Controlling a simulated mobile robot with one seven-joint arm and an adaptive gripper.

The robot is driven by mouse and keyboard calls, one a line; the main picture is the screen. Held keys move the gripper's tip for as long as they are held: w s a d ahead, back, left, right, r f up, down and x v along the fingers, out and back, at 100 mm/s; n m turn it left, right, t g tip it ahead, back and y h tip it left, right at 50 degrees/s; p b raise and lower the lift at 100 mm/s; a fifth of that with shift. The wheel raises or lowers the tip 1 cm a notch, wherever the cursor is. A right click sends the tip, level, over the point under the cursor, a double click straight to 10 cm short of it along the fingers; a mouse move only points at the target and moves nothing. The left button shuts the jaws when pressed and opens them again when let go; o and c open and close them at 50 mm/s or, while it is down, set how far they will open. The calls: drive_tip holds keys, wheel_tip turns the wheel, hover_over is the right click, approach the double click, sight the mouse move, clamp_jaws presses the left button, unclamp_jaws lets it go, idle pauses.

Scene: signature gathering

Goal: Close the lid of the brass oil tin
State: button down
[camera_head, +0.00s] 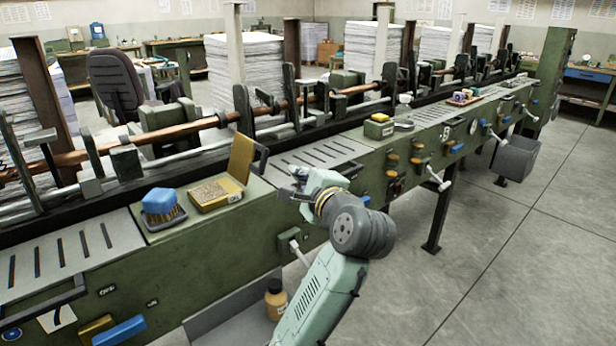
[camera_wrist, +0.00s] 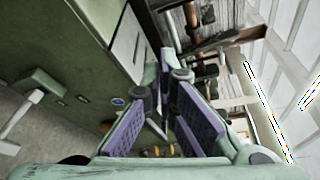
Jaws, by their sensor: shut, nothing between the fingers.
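The brass oil tin (camera_head: 214,194) sits on the green machine top, left of my gripper in the head view. Its brass lid (camera_head: 242,159) stands up, open, at the tin's right side. My gripper (camera_head: 292,190) is to the right of the tin and lid, apart from them, above the slotted plate. In the wrist view my gripper's purple-padded fingers (camera_wrist: 164,78) come together at their tips with nothing between them. I cannot make out the tin in the wrist view.
A blue-topped item (camera_head: 160,200) in a dark tray stands left of the tin. A machine rail with a copper-coloured shaft (camera_head: 190,128) runs behind it. A brown bottle (camera_head: 276,298) stands low, below the machine's front. Open floor (camera_head: 500,230) lies to the right.

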drive_tip(key=a, duration=0.1)
drive_tip(key=w+a+p, duration=0.1)
drive_tip(key=a+r+p, duration=0.1)
drive_tip(key=a, duration=0.1)
drive_tip(key=shift+w+a, duration=0.1)
drive_tip(key=shift+w, duration=0.1)
idle(0.5)
